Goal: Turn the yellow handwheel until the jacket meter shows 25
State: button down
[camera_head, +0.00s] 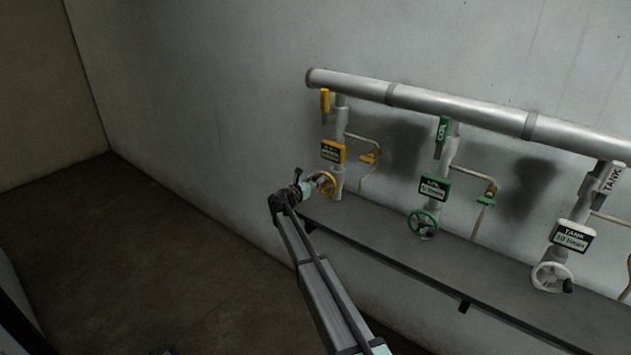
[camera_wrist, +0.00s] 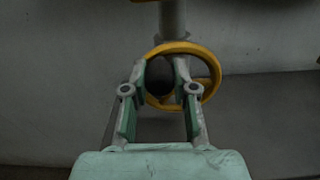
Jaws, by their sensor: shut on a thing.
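The yellow handwheel (camera_head: 324,183) is on the leftmost vertical pipe in the head view. It also shows in the wrist view (camera_wrist: 208,62), with its spokes partly behind my fingers. The yellow-framed jacket meter (camera_head: 333,151) is above the wheel on the same pipe. Its reading is too small to make out.
A green handwheel (camera_head: 423,223) with its coil meter (camera_head: 434,188) and a white handwheel (camera_head: 552,277) with its tank meter (camera_head: 572,238) stand to the right. A large horizontal pipe (camera_head: 455,106) runs above. A dark ledge (camera_head: 385,246) runs below. The floor at left is clear.

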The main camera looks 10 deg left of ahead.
aim_at(328, 178)
jog(key=shift+d+f+b, duration=0.1)
jog(key=shift+b, duration=0.2)
jog(key=m+b, duration=0.1)
jog(key=b, duration=0.2)
jog(key=shift+s+d+f+m+b, duration=0.1)
jog(key=shift+s+d+m+b, duration=0.1)
jog(key=shift+m+b, duration=0.15)
jog(key=m+b, duration=0.2)
jog(key=b, duration=0.2)
jog(key=d+m+b, duration=0.1)
jog(key=m+b, duration=0.1)
jog(key=b, duration=0.2)
jog(key=s+d+m+b, duration=0.1)
jog(key=m+b, duration=0.2)
jog(key=b, duration=0.1)
jog(key=m+b, duration=0.2)
jog(key=b, duration=0.1)
jog(key=shift+s+d+r, duration=0.2)
jog(key=shift+d, duration=0.15)
jog(key=shift+r+m+b, duration=0.1)
jog(key=shift+m+b, duration=0.15)
jog(key=shift+b, duration=0.05)
jog(key=c, duration=0.9)
grip_release()
jog(key=shift+d, duration=0.1)
